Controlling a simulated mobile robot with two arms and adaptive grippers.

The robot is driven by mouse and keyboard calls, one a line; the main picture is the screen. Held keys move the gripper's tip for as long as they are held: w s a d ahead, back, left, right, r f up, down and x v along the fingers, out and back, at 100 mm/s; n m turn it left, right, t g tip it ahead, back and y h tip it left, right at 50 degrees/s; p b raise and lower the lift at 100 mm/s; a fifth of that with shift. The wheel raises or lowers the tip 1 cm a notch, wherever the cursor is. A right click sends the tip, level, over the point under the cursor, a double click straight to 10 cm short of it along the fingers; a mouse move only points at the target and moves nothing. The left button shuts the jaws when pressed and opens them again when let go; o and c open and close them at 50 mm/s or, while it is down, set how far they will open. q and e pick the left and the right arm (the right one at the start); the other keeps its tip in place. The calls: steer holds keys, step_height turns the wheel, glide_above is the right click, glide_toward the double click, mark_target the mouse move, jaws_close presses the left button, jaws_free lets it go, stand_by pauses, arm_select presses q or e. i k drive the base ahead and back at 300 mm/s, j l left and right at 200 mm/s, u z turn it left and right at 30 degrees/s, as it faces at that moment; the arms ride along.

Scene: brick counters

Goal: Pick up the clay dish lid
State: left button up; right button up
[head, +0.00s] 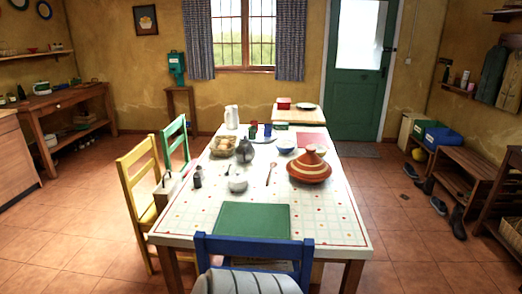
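The clay dish lid (309,163) is a terracotta cone with cream bands and a small knob on top. It sits on the low clay dish (309,181) on the right side of the long table, upright. The seam between lid and dish is hard to make out at this size. Neither of my grippers is in view, and nothing is touching the lid.
The table (180,215) has a checked cloth. A wooden spoon (271,174), white pot (238,182), grey jug (245,152) and blue-rimmed bowl (286,147) stand left of the dish. A blue chair (255,247) blocks the near end; floor (400,240) at right is open.

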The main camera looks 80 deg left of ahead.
mark_target(309, 165)
steer(key=j+u, duration=0.1)
steer(key=u, duration=0.4)
steer(key=j+u, duration=0.15)
steer(key=u, duration=0.3)
steer(key=j+u, duration=0.15)
steer(key=u, duration=0.35)
steer(key=j+u, duration=0.1)
steer(key=u, duration=0.35)
steer(key=i+j, duration=0.3)
steer(key=j, duration=0.2)
steer(key=i+j+u, duration=0.1)
steer(key=i+j, duration=0.2)
steer(key=j, duration=0.15)
